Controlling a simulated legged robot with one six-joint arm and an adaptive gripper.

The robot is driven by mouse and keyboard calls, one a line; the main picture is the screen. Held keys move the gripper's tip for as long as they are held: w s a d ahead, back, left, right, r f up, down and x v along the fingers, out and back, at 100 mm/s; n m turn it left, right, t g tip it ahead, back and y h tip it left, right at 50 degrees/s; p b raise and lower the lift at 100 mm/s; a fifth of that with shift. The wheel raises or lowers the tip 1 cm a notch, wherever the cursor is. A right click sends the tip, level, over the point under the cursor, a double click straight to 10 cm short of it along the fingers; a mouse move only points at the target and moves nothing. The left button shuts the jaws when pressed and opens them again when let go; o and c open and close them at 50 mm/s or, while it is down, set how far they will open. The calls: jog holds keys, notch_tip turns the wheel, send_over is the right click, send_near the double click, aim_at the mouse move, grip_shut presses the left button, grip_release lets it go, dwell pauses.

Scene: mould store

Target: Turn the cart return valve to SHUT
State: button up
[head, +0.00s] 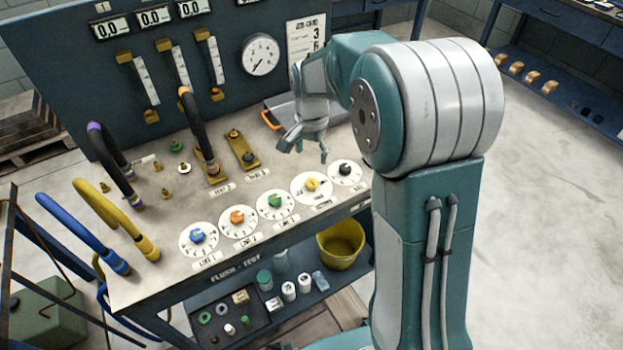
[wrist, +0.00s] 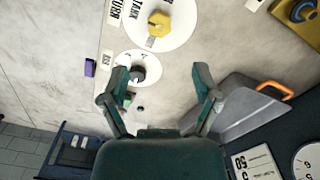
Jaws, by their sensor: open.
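Several round white dials with coloured knobs line the bench's front edge in the head view: blue (head: 197,236), orange (head: 237,217), green (head: 275,201), yellow (head: 312,184) and black (head: 346,169). My gripper (head: 305,151) is open and empty above the bench, behind the yellow and black knobs. In the wrist view, my gripper's (wrist: 163,84) left finger is by the black knob (wrist: 138,73), partly overlapping its dial. The yellow knob (wrist: 158,22) is beyond the fingertips.
Hoses, blue (head: 85,232), yellow (head: 120,215) and black, rise from the bench's left part. A grey case with an orange handle (head: 270,120) lies near the gauge panel (head: 70,50). A yellow bucket (head: 340,246) sits below.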

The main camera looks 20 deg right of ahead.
aim_at(311, 181)
notch_tip(311, 181, down, 10)
jog(key=shift+r, duration=0.1)
dwell(0.4)
grip_shut()
